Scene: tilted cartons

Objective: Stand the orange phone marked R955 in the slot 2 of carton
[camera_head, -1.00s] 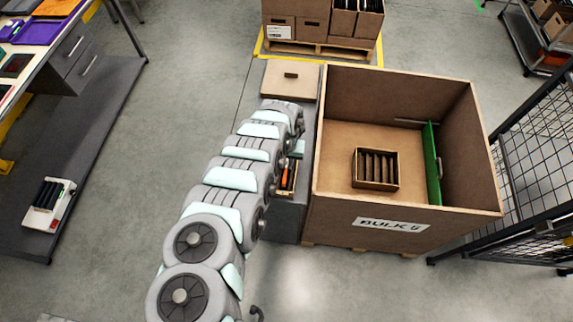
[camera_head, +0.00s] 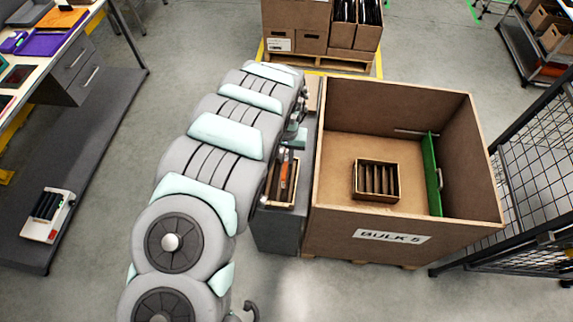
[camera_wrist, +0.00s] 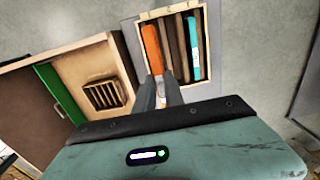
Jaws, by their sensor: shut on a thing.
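The orange phone (camera_wrist: 151,48) shows in the wrist view at the left side of a small wooden tray. It also shows as an orange strip in the head view (camera_head: 284,174). My gripper (camera_wrist: 167,90) is shut on its near end; whether the phone is clear of the tray floor I cannot tell. The R955 mark is not readable. A small slotted carton (camera_head: 376,198) stands inside the large bulk box, with dark dividers and several narrow slots. It shows in the wrist view too (camera_wrist: 103,95). No phone is visible in it.
The wooden tray (camera_wrist: 206,50) also holds a teal phone (camera_wrist: 193,50) and rests on a grey stand (camera_head: 280,232). The tall bulk box (camera_head: 345,222) walls lie to the right, with a green panel (camera_head: 434,178) inside. A wire fence (camera_head: 535,150) stands further right.

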